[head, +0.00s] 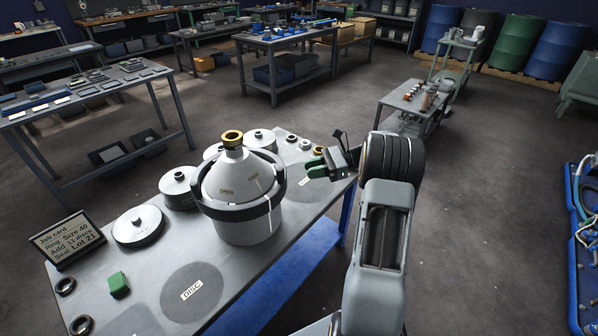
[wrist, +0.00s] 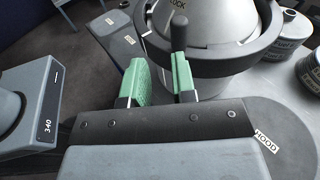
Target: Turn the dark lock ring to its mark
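The dark lock ring (head: 246,212) sits around the lower edge of a grey cone-topped bowl (head: 243,228) on the bench. The cone carries the words OPEN and LOCK. The ring also shows in the wrist view (wrist: 240,62), with an upright dark lug (wrist: 179,30) beneath the partly visible LOCK lettering. My gripper (head: 316,167) is to the right of the bowl. In the wrist view its green fingers (wrist: 160,80) are apart with nothing seen between them. The right finger overlaps the lower end of the lug; I cannot tell whether they touch.
Several grey discs and lids (head: 138,225) stand left of and behind the bowl. A job card (head: 68,239), a green block (head: 118,284) and black rings lie at the bench's left. A flat DISC mat (head: 192,290) lies in front. Open floor lies right of my arm.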

